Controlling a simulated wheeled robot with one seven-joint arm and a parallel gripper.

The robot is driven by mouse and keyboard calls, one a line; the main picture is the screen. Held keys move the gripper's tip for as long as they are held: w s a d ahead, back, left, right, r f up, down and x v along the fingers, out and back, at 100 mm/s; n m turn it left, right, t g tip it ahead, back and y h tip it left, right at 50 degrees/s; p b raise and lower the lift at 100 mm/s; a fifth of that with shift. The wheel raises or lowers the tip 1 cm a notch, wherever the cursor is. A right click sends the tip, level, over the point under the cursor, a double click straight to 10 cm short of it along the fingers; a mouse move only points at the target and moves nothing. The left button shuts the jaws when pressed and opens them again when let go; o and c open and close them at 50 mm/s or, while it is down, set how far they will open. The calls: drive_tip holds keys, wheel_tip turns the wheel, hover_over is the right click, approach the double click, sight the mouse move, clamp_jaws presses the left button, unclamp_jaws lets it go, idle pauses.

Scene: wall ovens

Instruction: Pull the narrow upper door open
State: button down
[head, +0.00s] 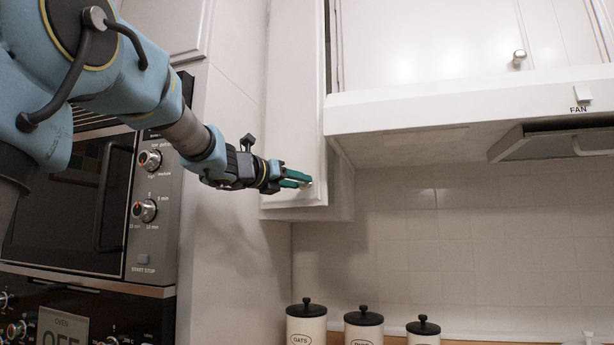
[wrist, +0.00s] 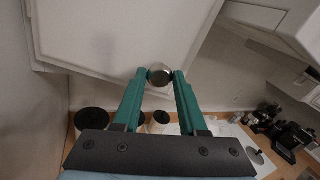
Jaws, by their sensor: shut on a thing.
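The narrow upper door (head: 293,90) is white and hangs left of the range hood, above the counter. A dark gap shows along its right edge at the top, and I cannot tell for sure how far it stands out from its cabinet. My gripper (head: 306,181) is at the door's lower right corner, shut on its small round knob. In the wrist view the green fingers of my gripper (wrist: 160,76) press on both sides of the metal knob (wrist: 160,77), with the white door panel (wrist: 100,40) behind it.
A white range hood (head: 430,115) with a fan switch is close to the right of the door. Wall ovens (head: 90,200) stand at the left beside my arm. Lidded canisters (head: 306,322) stand on the counter below.

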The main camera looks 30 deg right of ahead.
drive_tip(key=shift+s+a+m+g+h, duration=0.2)
drive_tip(key=shift+a+m+g+h, duration=0.4)
drive_tip(key=shift+a+m+g, duration=0.9)
drive_tip(key=shift+a+n, duration=0.3)
drive_tip(key=shift+a, duration=0.1)
drive_tip(key=shift+c, duration=2.2)
unclamp_jaws()
drive_tip(key=b+v, duration=0.4)
drive_tip(key=v, duration=0.6)
drive_tip(key=shift+a, duration=0.4)
drive_tip(key=shift+c, duration=0.3)
